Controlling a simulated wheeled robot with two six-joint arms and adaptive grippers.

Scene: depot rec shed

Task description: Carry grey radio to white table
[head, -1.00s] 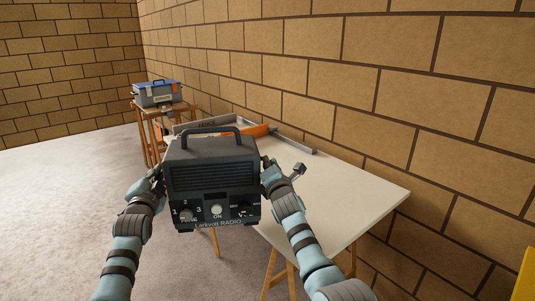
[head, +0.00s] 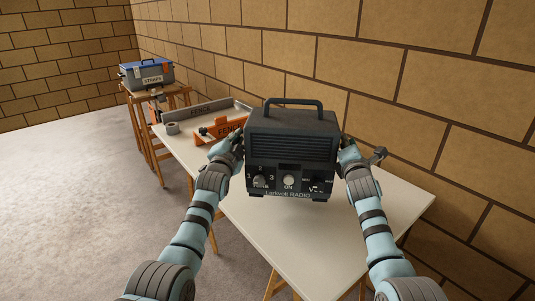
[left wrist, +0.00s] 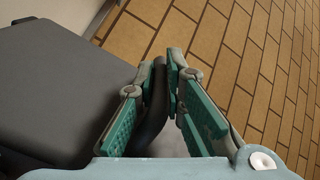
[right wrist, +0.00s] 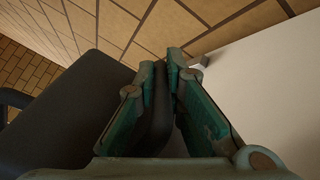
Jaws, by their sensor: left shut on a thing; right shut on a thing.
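The grey radio (head: 291,150) is dark and boxy, with a top handle and front knobs. It is upright in the head view, in front of and over the white table (head: 285,242); I cannot tell how large the gap below it is. My left gripper (head: 238,145) is shut on a dark side part of the radio, which also shows in the left wrist view (left wrist: 60,85). My right gripper (head: 347,150) is shut on the opposite side part; the right wrist view shows the radio's body (right wrist: 75,105) and the white tabletop (right wrist: 270,80).
An orange tool (head: 222,129), a grey tape roll (head: 172,128) and a long grey fence (head: 205,111) lie on the table's far-left part. A blue-lidded grey box (head: 147,75) stands on a wooden stand (head: 157,104) beyond. A brick wall runs behind. The table's near part is clear.

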